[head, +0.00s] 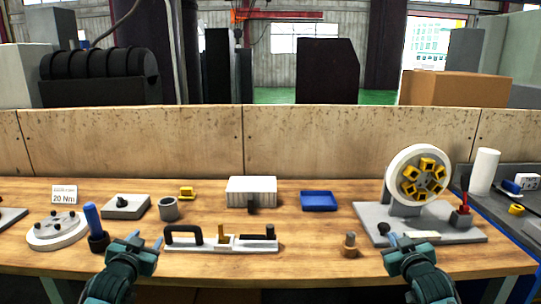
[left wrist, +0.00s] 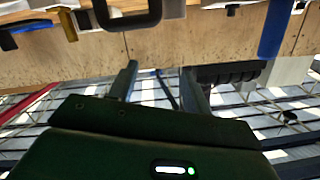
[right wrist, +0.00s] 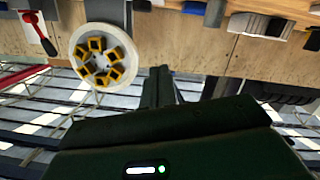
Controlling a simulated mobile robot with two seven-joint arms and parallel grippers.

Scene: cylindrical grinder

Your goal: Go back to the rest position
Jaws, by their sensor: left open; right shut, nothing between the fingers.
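My right gripper (head: 406,240) is at the front edge, in front of the grey base (head: 463,236) of the wheel fixture. It is shut and empty; its fingers are together in the right wrist view (right wrist: 160,82).
The wheel with yellow inserts (head: 417,173) stands upright at right. A small bronze-coloured part (head: 349,245) lies left of my right gripper. A blue tray (head: 319,201), a white ribbed block (head: 251,188) and a grey cup (head: 168,208) stand further back.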

